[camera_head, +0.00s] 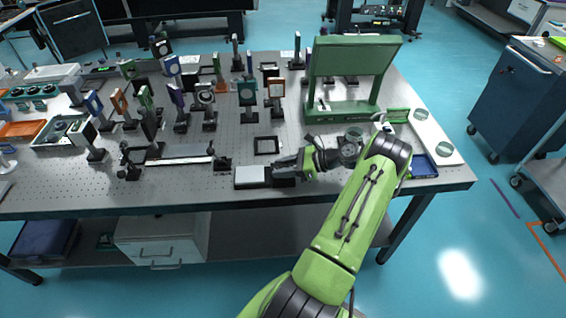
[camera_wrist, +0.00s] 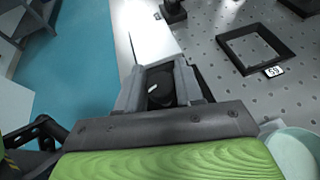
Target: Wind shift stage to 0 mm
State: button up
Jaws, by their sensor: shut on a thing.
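The shift stage (camera_head: 251,177) is a pale block on a dark base at the front edge of the table. It also shows in the wrist view as a pale top (camera_wrist: 133,33) running away from my gripper. My gripper (camera_head: 285,171) is at the stage's right end, reaching in from the right. In the wrist view my gripper (camera_wrist: 162,86) is shut around a black round knob (camera_wrist: 159,92) with a short white mark on its face. The mark is tilted. The stage's scale reading cannot be made out in either view.
A black square frame (camera_head: 267,146) lies behind the stage; it also shows in the wrist view (camera_wrist: 256,48). A rail (camera_head: 180,161) stands to the left. Several upright optic mounts (camera_head: 247,93) fill the table behind. A green portal frame (camera_head: 349,60) stands back right.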

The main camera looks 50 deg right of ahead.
jog(key=shift+w+r+n+g+y+p, duration=0.1)
jog(key=shift+n+g+y+p, duration=0.35)
jog(key=shift+n+y, duration=0.5)
jog(key=shift+f+n+g+y+b, duration=0.25)
jog(key=shift+n+g+y+b, duration=0.35)
jog(key=shift+n+g+y, duration=0.5)
jog(key=n+g+y+b, duration=0.1)
jog(key=n+g+b, duration=0.2)
jog(key=shift+f+n+g+y, duration=0.2)
jog(key=shift+n+g+y, duration=0.05)
jog(key=shift+y, duration=0.1)
jog(key=shift+r+n+g+b, duration=0.1)
jog(key=shift+n+g+b, duration=0.25)
jog(key=shift+b, duration=0.25)
jog(key=shift+r+y, duration=0.15)
jog(key=shift+y, duration=0.15)
jog(key=o, duration=1)
jog(key=shift+r, duration=0.1)
jog(key=shift+c, duration=0.2)
